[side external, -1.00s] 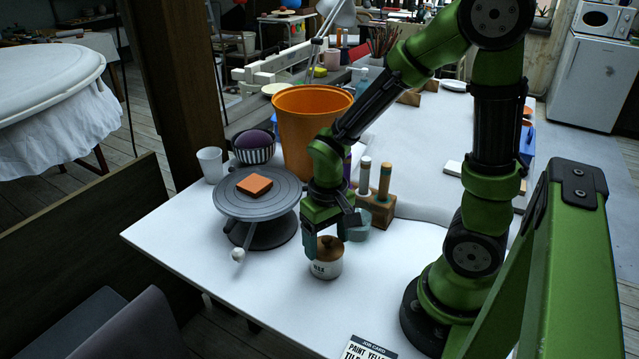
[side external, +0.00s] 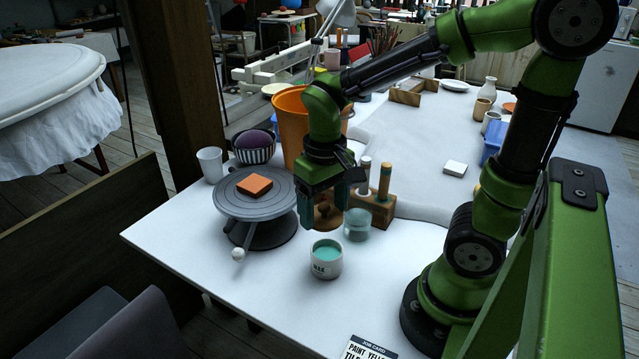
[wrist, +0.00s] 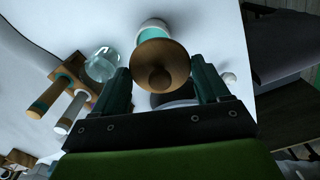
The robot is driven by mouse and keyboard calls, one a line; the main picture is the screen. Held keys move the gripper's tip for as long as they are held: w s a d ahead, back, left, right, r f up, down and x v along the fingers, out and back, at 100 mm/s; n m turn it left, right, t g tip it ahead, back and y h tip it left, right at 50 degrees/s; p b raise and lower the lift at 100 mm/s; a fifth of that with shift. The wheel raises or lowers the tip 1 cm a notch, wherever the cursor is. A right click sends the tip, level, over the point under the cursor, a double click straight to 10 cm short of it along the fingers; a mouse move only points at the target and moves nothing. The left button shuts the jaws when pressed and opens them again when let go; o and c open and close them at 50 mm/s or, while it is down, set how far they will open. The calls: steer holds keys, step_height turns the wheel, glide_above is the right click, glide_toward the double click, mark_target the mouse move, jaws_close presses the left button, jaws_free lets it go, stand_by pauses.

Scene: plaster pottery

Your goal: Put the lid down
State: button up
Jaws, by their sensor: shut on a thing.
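The brown lid (side external: 327,214) with a round knob is in my gripper (side external: 333,200), raised above the table. In the wrist view the lid (wrist: 162,62) sits between the two fingers of my gripper (wrist: 163,85), knob toward the camera. The white jar (side external: 327,264) stands upright and uncovered on the table, below the lid in the side view, with teal contents showing. In the wrist view the jar (wrist: 152,26) is partly hidden behind the lid.
A grey turntable (side external: 228,198) with an orange block (side external: 255,184) stands left of my gripper. A clear glass (side external: 357,226) and a wooden tool holder (side external: 376,208) stand close on the right, an orange bucket (side external: 288,105) behind.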

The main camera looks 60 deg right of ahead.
glide_above(300, 310)
step_height(300, 310, down, 6)
steer(key=shift+m, duration=0.3)
steer(key=shift+f, duration=4.05)
steer(key=o, duration=1)
steer(key=shift+f, duration=0.15)
